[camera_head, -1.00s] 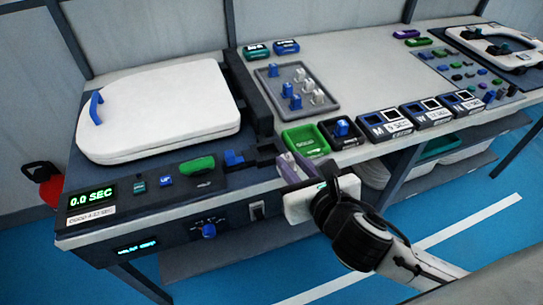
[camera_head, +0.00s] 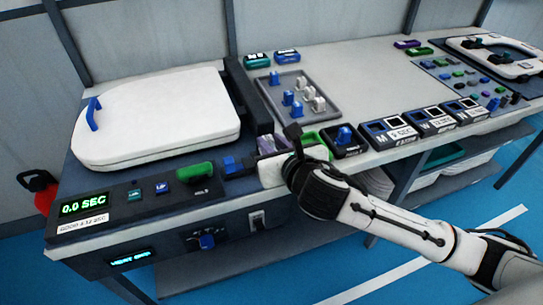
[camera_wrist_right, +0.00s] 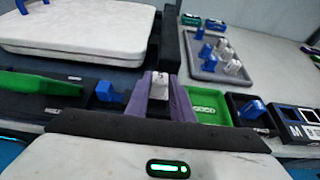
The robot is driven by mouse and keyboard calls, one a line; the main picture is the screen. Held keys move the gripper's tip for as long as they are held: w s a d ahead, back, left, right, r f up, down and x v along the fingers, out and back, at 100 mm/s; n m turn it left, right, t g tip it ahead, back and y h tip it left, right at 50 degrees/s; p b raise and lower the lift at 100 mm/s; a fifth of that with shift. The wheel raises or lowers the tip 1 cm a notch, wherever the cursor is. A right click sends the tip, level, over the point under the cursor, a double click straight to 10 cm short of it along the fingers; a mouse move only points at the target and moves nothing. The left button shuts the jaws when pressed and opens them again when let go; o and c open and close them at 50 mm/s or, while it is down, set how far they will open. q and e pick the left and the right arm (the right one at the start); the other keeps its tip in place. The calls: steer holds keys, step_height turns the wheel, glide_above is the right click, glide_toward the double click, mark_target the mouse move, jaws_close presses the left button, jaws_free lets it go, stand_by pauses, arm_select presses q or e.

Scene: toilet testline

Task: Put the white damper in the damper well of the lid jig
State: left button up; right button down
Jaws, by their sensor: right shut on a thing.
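My right gripper (camera_head: 270,144) is shut on the white damper. In the right wrist view the white damper (camera_wrist_right: 158,88) shows between the two purple-grey fingers (camera_wrist_right: 180,108). The gripper is over the front right part of the lid jig (camera_head: 146,177), beside a blue block (camera_head: 233,165) and left of the green bin. The white lid (camera_head: 155,110) lies on the jig, with a blue handle at its left. I cannot make out the damper well; the gripper and my wrist cover part of that area. My left gripper is out of view.
A grey tray (camera_head: 327,110) holds several blue and white dampers behind the gripper. To the right are a green bin (camera_wrist_right: 205,108), a black bin with a blue damper (camera_head: 345,136), and boxes marked M, W and N. The bench middle (camera_head: 370,75) is clear.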

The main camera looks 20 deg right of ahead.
steer(key=shift+f+b, duration=0.35)
steer(key=shift+f, duration=1.45)
steer(key=c, duration=1.5)
jaws_free()
steer(key=shift+f, duration=0.15)
steer(key=shift+c, duration=0.2)
